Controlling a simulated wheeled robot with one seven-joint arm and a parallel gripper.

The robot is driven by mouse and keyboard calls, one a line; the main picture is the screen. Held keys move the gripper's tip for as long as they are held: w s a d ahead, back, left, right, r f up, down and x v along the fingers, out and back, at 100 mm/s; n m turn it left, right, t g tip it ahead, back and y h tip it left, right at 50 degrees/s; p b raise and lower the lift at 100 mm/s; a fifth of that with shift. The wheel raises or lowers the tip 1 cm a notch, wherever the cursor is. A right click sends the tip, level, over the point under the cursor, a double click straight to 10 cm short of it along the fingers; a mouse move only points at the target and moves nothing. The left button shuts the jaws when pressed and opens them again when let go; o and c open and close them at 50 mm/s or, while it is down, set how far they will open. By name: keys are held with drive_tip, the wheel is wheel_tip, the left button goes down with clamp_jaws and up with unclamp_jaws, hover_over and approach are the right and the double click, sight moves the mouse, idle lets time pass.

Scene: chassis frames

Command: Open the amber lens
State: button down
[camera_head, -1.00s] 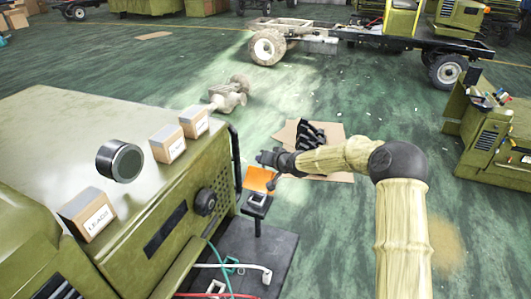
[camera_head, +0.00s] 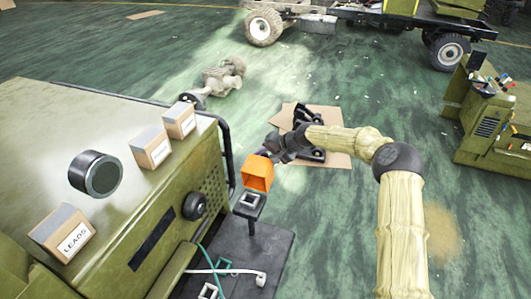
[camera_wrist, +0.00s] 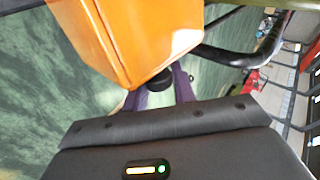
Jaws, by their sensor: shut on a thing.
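The amber lens (camera_head: 257,174) is an orange, box-like cover beside the right end of the green machine in the head view. It is tilted up above a small black post with a pale square top (camera_head: 250,200). My gripper (camera_head: 270,155) is at the lens's upper right edge and shut on it. In the wrist view the lens (camera_wrist: 140,40) fills the upper middle, and my gripper's purple fingers (camera_wrist: 158,92) reach up under its lower edge. The exact contact of the fingertips is hidden behind the lens.
The green machine (camera_head: 120,128) carries a dark round gauge (camera_head: 95,174), a LEADS box (camera_head: 62,232) and two other boxes. A black rail (camera_head: 227,155) curves close to the lens. Cardboard with black parts (camera_head: 335,150) lies on the floor behind my arm. Open floor (camera_head: 320,225) is at right.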

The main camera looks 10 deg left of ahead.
drive_tip(key=shift+a+r, duration=0.1)
drive_tip(key=c, duration=1.2)
unclamp_jaws()
drive_tip(key=shift+o, duration=0.2)
drive_tip(key=shift+w+d, duration=0.15)
drive_tip(key=shift+d, duration=0.05)
drive_tip(key=shift+s+d+r+b, duration=0.2)
drive_tip(key=shift+s+r+b, duration=0.1)
drive_tip(key=shift+b, duration=0.05)
drive_tip(key=b+v, duration=0.4)
drive_tip(key=v, duration=1.2)
drive_tip(key=shift+w+d+b, duration=0.25)
drive_tip(key=shift+w+b, duration=0.05)
